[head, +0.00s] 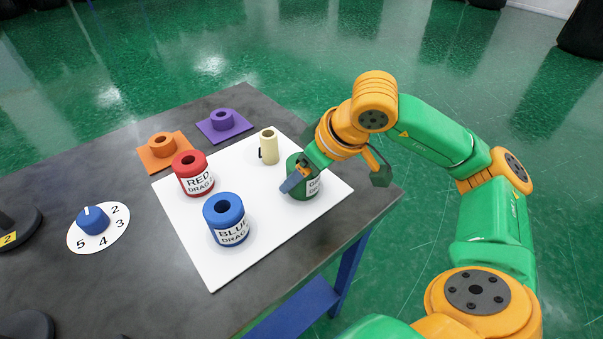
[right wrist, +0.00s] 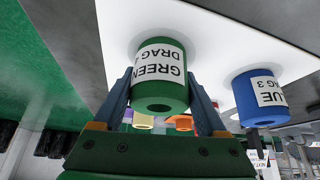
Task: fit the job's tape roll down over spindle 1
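A green wrapped roll (head: 308,188) stands near the right corner of a white mat (head: 262,232). It also shows in the right wrist view (right wrist: 160,75), with a label reading GREEN DRAG and a number I cannot read. My right gripper (head: 297,178) is at this roll. Its fingers lie on both sides of the roll and appear to touch it. A red roll (head: 192,180) and a blue roll (head: 228,230) labelled DRAG stand on the mat; the blue label in the right wrist view (right wrist: 258,95) reads DRAG 3. A dark spindle base (head: 15,228) marked 2 is cut off at left. My left gripper is out of view.
A cream cylinder (head: 269,148) stands on the mat. An orange ring on a plate (head: 163,145) and a purple one (head: 222,120) lie behind. A blue knob (head: 92,219) sits on a numbered dial. Another dark base (head: 25,326) shows at bottom left.

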